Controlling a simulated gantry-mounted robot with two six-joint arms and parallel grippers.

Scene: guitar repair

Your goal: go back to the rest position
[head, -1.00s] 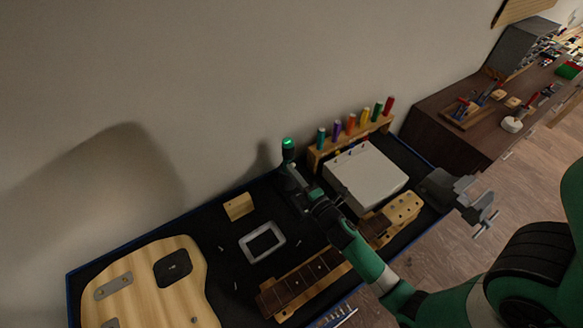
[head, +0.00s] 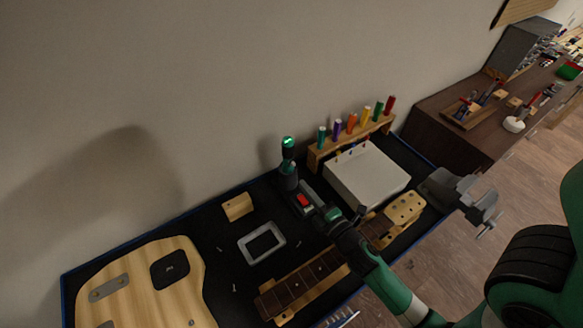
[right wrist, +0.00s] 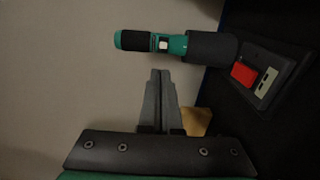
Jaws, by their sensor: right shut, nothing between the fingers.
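My right gripper (head: 323,212) is shut and empty, at the end of my green arm reaching in from the lower right. In the right wrist view its two fingers (right wrist: 160,98) lie together. A green and black cordless tool (head: 288,152) stands upright in a dark holder on the mat; the tool also shows in the right wrist view (right wrist: 165,43), apart from the fingers. The holder's base has a red block (head: 304,200), also seen in the right wrist view (right wrist: 243,73). My left gripper is not in view.
A guitar body (head: 150,290) and a neck (head: 305,283) lie on the dark mat with a grey frame (head: 262,243) and a wooden block (head: 238,207). A white box (head: 366,175), a screwdriver rack (head: 352,138) and a grey vise (head: 458,192) are to the right. A wall rises behind.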

